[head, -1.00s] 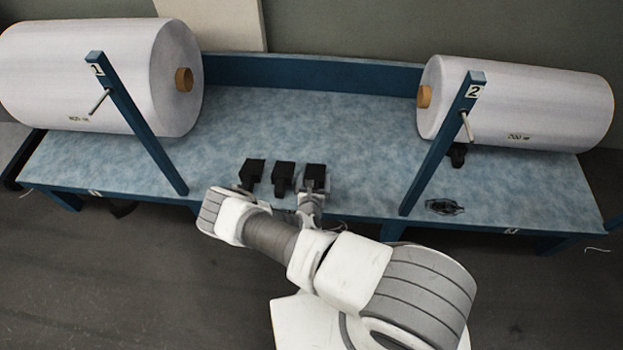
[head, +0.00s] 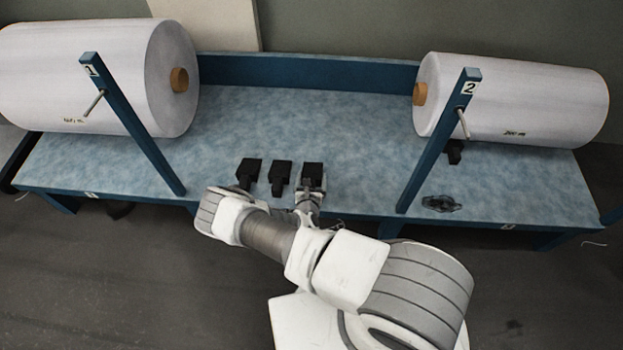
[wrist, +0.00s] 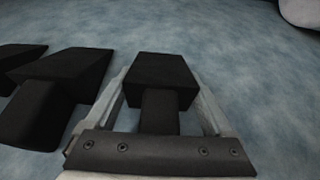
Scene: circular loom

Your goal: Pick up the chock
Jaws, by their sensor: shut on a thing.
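Three black chocks stand in a row near the front edge of the blue table. My gripper (head: 311,184) is at the right-hand chock (head: 313,170), with the arm reaching in from the front. In the wrist view, my gripper (wrist: 161,88) has one finger on each side of this chock (wrist: 162,78) and is shut on it. I cannot tell whether the chock is clear of the tabletop. The middle chock (head: 281,174) and the left chock (head: 248,170) are beside it, to the left.
The blue table (head: 340,120) has wide free room behind the chocks. A dark tangled item (head: 441,204) lies at the front right. Another black piece (head: 455,152) is under the right roll.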

